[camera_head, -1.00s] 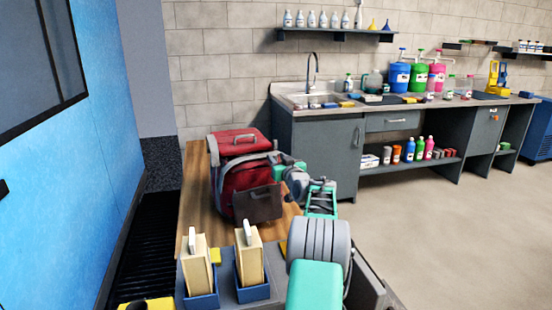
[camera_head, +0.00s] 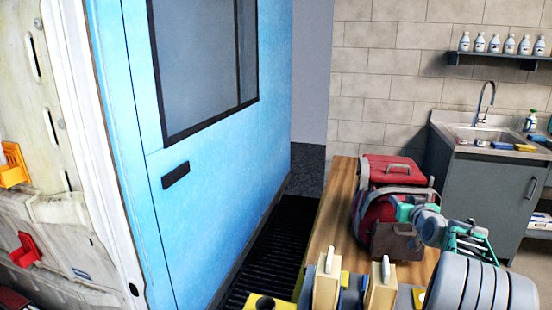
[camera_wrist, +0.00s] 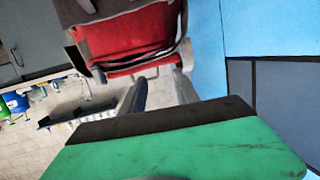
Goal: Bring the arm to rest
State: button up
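My gripper shows in the wrist view (camera_wrist: 160,82) as two grey fingers set apart, with nothing visible between them. A red and grey bag (camera_wrist: 140,35) lies beyond the fingers; I cannot tell if they touch it. In the head view my teal and grey arm reaches in from the lower right, bent, with its far end beside the red bag (camera_head: 380,212). The fingertips are not clear there.
The bag stands on a wooden bench top (camera_head: 340,210). Two tan blocks with pale handles (camera_head: 326,285) (camera_head: 381,290) stand at its near end. A blue van side (camera_head: 220,150) is at left, a dark floor grate (camera_head: 275,245) beside it. A sink counter (camera_head: 480,150) is at right.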

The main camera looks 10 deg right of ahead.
jog(key=s+a+r+n+g+y+p, duration=0.1)
jog(key=s+a+r+g+p, duration=0.15)
jog(key=a, duration=0.75)
jog(key=s+a+r+n+g+y+p, duration=0.1)
jog(key=s+a+y+p, duration=0.15)
jog(key=a, duration=0.75)
jog(key=s+a+r+n+g+y+p, duration=0.15)
jog(key=a+p, duration=0.25)
jog(key=a, duration=0.6)
jog(key=s+a+g+p, duration=0.2)
jog(key=s+a, duration=0.2)
jog(key=s, duration=0.3)
jog(key=s+a+g+p, duration=0.2)
jog(key=s+a, duration=0.2)
jog(key=s, duration=0.4)
jog(key=s+a+f+g+p, duration=0.1)
jog(key=s+a+g+p, duration=0.1)
jog(key=s+a, duration=0.3)
jog(key=shift+s+g, duration=0.3)
jog(key=shift+s, duration=0.95)
